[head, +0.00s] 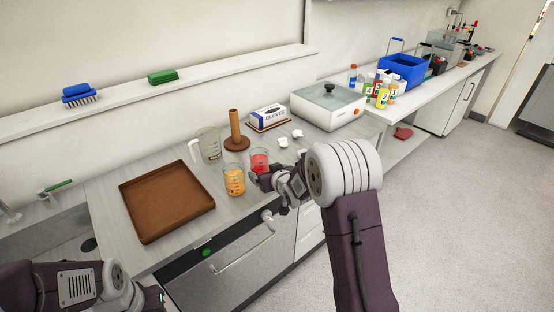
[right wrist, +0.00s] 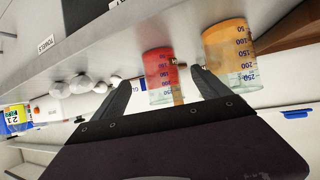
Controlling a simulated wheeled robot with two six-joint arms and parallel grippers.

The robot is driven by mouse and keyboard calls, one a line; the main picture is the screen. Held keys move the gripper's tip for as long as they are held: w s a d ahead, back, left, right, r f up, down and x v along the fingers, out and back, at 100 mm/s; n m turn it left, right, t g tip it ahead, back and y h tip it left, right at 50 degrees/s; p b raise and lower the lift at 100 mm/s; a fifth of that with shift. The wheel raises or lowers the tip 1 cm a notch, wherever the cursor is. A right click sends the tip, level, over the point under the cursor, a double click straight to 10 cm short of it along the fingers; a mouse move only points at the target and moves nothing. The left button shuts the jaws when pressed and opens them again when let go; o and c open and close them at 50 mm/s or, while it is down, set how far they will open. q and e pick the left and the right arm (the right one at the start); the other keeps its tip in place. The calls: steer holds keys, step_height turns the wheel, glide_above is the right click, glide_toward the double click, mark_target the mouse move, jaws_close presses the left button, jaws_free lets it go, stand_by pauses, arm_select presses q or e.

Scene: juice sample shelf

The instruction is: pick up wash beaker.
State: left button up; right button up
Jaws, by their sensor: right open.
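No label in view says which vessel is the wash beaker. A beaker with red contents (head: 259,159) stands on the counter, and a beaker with orange contents (head: 234,181) stands to its left and nearer. A larger clear jug with a handle (head: 208,146) stands behind them. My right gripper (head: 262,181) is open beside the red beaker. In the right wrist view the red beaker (right wrist: 159,73) shows between the open fingers of my right gripper (right wrist: 163,80), and the orange beaker (right wrist: 230,55) is outside them, to the right.
A brown tray (head: 166,199) lies left of the beakers. A wooden stand (head: 236,141), a glove box (head: 268,115) and white crumpled pieces (head: 283,142) are behind. A white lidded device (head: 328,107), several bottles (head: 382,95) and a blue crate (head: 404,71) stand farther right.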

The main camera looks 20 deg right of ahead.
mark_target(262, 165)
steer(key=shift+w+f+t, duration=0.15)
steer(key=shift+w+t, duration=0.15)
steer(key=shift+w, duration=0.45)
steer(key=shift+w+r, duration=0.15)
steer(key=shift+r, duration=0.1)
steer(key=shift+a+r+t, duration=0.25)
steer(key=shift+r+t, duration=0.05)
steer(key=shift+r, duration=0.05)
steer(key=x, duration=0.4)
steer(key=shift+f, duration=0.2)
steer(key=shift+w, duration=0.1)
steer(key=p+x, duration=0.1)
steer(key=x, duration=0.3)
steer(key=shift+w+f, duration=0.25)
steer(key=shift+w, duration=0.1)
steer(key=shift+s, duration=0.1)
